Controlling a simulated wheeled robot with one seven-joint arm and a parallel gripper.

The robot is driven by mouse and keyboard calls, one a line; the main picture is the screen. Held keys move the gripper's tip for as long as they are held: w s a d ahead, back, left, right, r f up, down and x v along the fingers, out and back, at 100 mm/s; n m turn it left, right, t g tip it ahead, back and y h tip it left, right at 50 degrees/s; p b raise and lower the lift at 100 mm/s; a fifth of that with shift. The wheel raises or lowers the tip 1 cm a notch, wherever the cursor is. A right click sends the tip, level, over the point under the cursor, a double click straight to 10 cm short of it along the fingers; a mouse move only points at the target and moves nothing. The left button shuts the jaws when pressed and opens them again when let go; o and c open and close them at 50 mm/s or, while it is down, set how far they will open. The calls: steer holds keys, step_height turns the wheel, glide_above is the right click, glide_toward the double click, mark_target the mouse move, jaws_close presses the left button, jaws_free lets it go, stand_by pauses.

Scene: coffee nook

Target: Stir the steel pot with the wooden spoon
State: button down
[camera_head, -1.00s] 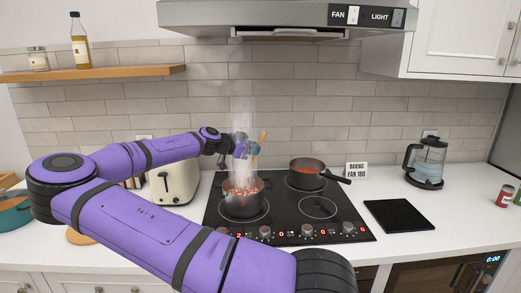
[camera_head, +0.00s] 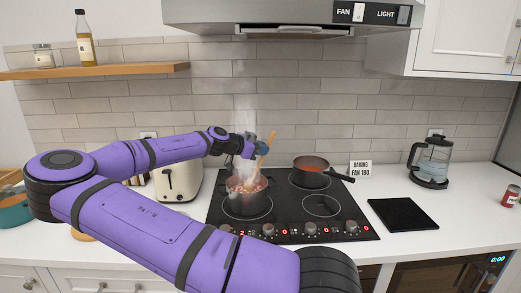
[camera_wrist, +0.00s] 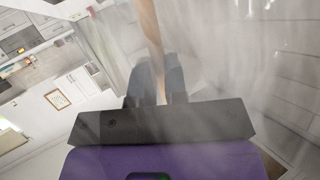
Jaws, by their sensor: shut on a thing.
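The steel pot (camera_head: 247,203) stands on the front left of the cooktop, with chunky reddish food in it and steam rising above it. The wooden spoon (camera_head: 262,155) is tilted, its upper end leaning right and its lower part running down towards the pot. My gripper (camera_head: 258,150) is shut on the spoon above the pot. In the wrist view the spoon (camera_wrist: 152,45) passes between the fingers (camera_wrist: 155,82) through steam. I cannot see the spoon's lower end clearly.
A second pot (camera_head: 311,172) with red content stands on the back right burner, its handle pointing right. A toaster (camera_head: 178,182) stands left of the black cooktop (camera_head: 285,222). A black board (camera_head: 402,214) and a glass kettle (camera_head: 430,162) are to the right. The hood (camera_head: 290,15) hangs above.

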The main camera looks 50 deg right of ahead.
steer(key=s+d+r, duration=0.2)
steer(key=s+r, duration=0.1)
steer(key=r, duration=0.6)
steer(key=shift+d+r, duration=0.25)
steer(key=shift+d, duration=0.05)
stand_by(0.6)
stand_by(0.6)
steer(key=shift+r, duration=2.5)
